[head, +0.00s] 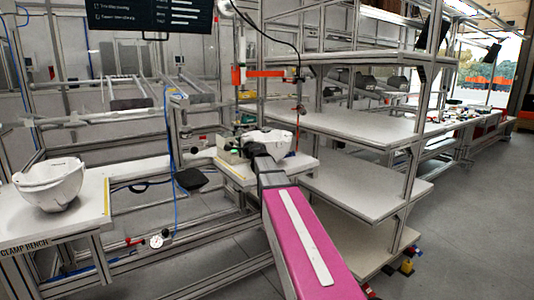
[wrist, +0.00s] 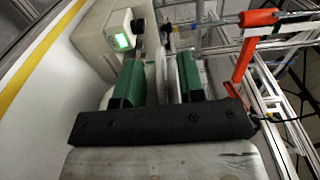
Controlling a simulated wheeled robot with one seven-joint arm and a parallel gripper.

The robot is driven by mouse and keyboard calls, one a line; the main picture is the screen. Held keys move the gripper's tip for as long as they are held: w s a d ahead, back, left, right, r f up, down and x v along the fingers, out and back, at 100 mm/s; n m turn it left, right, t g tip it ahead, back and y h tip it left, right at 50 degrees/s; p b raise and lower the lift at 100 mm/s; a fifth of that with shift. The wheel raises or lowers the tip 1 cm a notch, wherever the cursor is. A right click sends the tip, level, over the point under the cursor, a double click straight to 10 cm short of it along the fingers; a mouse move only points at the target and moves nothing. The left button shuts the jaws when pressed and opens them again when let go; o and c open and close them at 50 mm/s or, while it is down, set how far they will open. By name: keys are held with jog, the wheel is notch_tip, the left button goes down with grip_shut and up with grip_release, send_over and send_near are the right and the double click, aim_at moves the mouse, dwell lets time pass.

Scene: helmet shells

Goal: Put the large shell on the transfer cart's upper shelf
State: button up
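A large white bowl-shaped shell (head: 50,184) sits on the clamp bench (head: 92,215) at the left of the head view. Another white shell (head: 270,140) is on a small bench in the middle, beside a box with a green light. My gripper (head: 259,151) is at that bench, just in front of the second shell; my arm hides part of it. In the wrist view the green finger pads of my gripper (wrist: 158,78) stand apart. A pale strip shows between them, and I cannot tell what it is. A shelved metal frame with an upper shelf (head: 360,125), likely the cart, stands at right.
The green-lit box (wrist: 122,38) is close to the left finger. An orange clamp (wrist: 258,18) is on the rails at right. The pale shelves on the right look bare. A black pad (head: 190,179) and blue hose are near the middle bench.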

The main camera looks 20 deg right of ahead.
grip_shut()
dwell(1.3)
